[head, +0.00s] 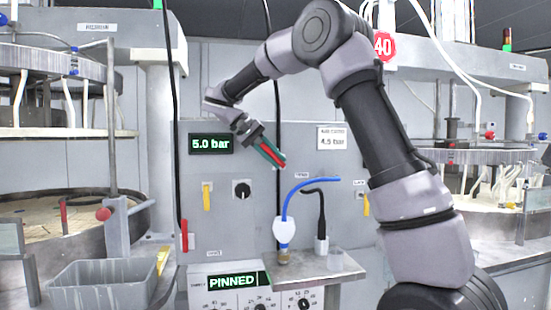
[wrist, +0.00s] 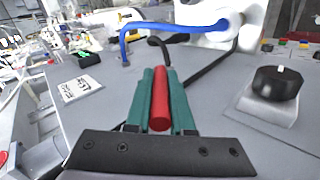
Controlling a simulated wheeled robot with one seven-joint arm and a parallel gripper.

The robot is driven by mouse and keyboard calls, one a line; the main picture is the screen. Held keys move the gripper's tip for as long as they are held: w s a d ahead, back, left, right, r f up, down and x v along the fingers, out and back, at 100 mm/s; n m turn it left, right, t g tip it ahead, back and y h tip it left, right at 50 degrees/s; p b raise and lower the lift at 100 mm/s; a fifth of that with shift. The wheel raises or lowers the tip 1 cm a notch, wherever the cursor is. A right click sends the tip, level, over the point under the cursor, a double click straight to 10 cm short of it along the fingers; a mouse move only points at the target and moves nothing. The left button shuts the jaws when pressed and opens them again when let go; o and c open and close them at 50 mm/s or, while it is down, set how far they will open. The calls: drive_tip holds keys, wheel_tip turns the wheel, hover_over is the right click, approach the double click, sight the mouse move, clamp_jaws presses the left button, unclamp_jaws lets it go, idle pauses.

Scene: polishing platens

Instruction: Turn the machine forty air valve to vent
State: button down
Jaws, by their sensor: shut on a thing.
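My gripper (head: 276,160) is in front of the grey machine panel (head: 225,165), below the red 40 sign (head: 384,46). Its teal fingers are shut on a red bar (head: 271,156), tilted down to the right in the head view. In the wrist view the red bar (wrist: 160,100) lies lengthwise between the fingers. I cannot tell whether it is fixed to the panel. A black knob (head: 242,189) sits lower left of the gripper and also shows at right in the wrist view (wrist: 276,83). I cannot read any vent marking.
A display (head: 210,144) reads 5.0 bar; a white label (head: 338,138) reads 4.5 bar. Yellow handles (head: 207,197) hang on the panel. A blue hose (head: 300,193) and black hose (head: 320,215) rise above a small shelf (head: 315,266). A grey bin (head: 103,285) stands lower left.

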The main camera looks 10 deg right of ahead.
idle(0.3)
drive_tip(key=c, duration=0.8)
unclamp_jaws()
wheel_tip(320, 180, up, 10)
